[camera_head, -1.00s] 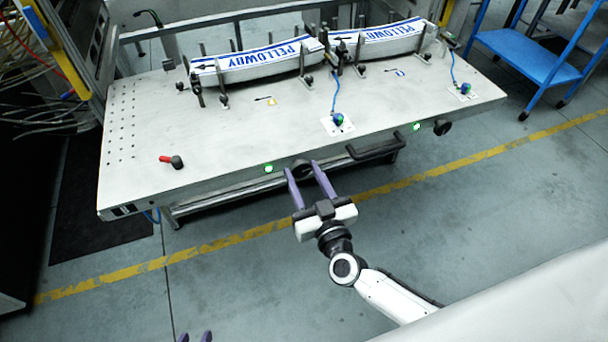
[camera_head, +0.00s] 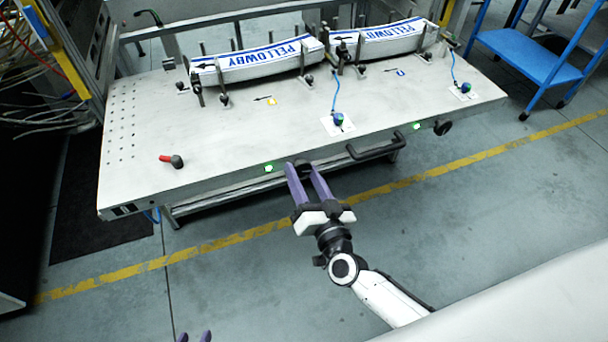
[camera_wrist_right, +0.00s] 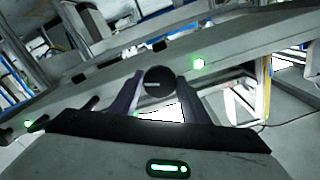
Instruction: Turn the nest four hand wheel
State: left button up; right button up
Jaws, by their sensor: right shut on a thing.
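A black round hand wheel (camera_head: 304,164) sits on the front edge of the bench, left of the black bar handle. It shows as a dark disc in the right wrist view (camera_wrist_right: 158,84). My right gripper (camera_head: 304,168) has its purple fingers on either side of this wheel and is shut on it. A second black hand wheel (camera_head: 442,127) is farther right on the same edge. No readable number shows which nest each wheel belongs to. My left gripper (camera_head: 195,337) shows only two purple fingertips, apart and empty, at the bottom edge of the head view.
The bench (camera_head: 135,150) carries two white PELLOWBY-lettered pieces (camera_head: 262,62) between clamps. A black bar handle (camera_head: 376,147) projects right of the gripped wheel. Green lights (camera_head: 268,168) mark the front edge. A red-handled part (camera_head: 172,160) lies at left. Floor in front is open.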

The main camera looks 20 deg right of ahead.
jog(key=shift+m, duration=1)
jog(key=o, duration=1.1)
jog(key=shift+c, duration=0.2)
jog(key=s, duration=1)
jog(key=shift+s, duration=0.2)
jog(key=shift+d, duration=0.15)
